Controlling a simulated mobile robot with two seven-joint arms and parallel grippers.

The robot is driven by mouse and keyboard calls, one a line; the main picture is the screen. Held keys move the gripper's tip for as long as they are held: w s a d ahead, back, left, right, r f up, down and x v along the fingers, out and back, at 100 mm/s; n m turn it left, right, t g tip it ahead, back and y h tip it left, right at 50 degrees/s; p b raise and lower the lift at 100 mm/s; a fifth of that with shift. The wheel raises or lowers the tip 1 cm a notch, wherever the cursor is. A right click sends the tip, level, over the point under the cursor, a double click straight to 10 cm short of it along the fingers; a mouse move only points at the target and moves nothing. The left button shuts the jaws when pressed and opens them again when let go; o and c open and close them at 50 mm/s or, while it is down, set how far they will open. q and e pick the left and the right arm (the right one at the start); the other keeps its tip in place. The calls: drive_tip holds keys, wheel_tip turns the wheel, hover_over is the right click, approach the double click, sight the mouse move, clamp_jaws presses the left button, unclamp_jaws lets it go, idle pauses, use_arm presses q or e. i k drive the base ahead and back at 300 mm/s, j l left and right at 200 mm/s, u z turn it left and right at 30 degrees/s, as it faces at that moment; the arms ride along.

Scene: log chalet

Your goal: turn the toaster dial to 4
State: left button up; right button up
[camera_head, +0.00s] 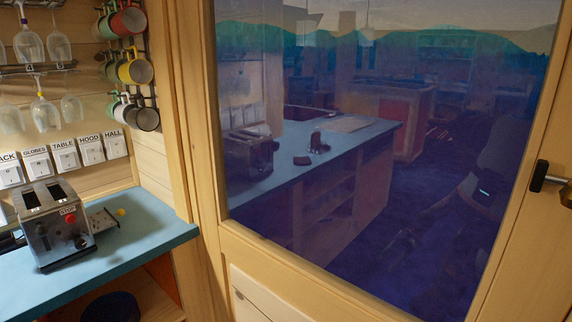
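The toaster (53,226) stands on the blue counter at the left. It is a shiny metal box with two dark slots on top and a red button beside a STOP label on its front. A small dark dial (81,242) appears to sit low on the front face, near its right side. Its numbers and its setting are too small to read. Neither of my grippers is in view.
The blue counter (150,238) ends at a wooden post on its right. Labelled switches (66,157), glasses and hanging mugs (134,70) line the wall. A glazed door (380,150) with reflections fills the right.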

sight(80, 244)
drive_tip(key=u, duration=1.4)
